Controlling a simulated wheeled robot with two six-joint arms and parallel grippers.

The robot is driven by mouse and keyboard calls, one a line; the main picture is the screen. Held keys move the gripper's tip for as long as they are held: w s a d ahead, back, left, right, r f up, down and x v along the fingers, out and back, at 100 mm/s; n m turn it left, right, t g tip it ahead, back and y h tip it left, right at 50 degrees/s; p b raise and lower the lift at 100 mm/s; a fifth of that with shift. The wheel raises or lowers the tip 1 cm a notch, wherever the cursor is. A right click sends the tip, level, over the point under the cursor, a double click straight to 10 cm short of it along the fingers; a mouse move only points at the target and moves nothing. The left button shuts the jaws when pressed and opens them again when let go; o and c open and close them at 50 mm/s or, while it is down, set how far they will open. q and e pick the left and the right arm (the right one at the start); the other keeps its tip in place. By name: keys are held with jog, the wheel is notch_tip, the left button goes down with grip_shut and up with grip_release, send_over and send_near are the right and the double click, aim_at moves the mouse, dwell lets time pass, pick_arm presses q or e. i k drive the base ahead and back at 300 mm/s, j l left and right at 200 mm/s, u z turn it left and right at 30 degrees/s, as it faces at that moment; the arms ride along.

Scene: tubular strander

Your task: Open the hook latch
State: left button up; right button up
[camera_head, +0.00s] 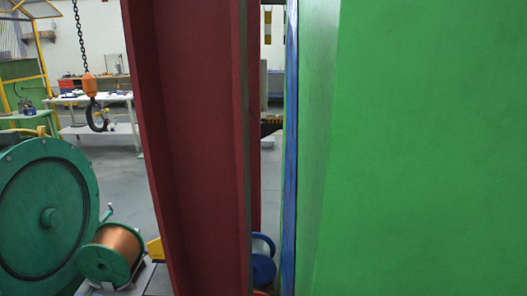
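No hook latch can be made out for sure in the head view. A dark lifting hook (97,118) hangs at the upper left below an orange block (89,84) on a chain (80,37). It is far off, and whether it has a latch is too small to tell. Neither of my grippers is in view.
A large green panel (430,150) fills the right side, close by, with a blue edge (290,150). A dark red beam (190,150) stands left of it, with a narrow gap between. A green reel (45,215) and a copper wire spool (112,252) are at lower left.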

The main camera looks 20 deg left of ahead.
aim_at(102, 113)
jog(key=j+u, duration=0.15)
jog(key=u, duration=1.45)
jog(key=z, duration=0.35)
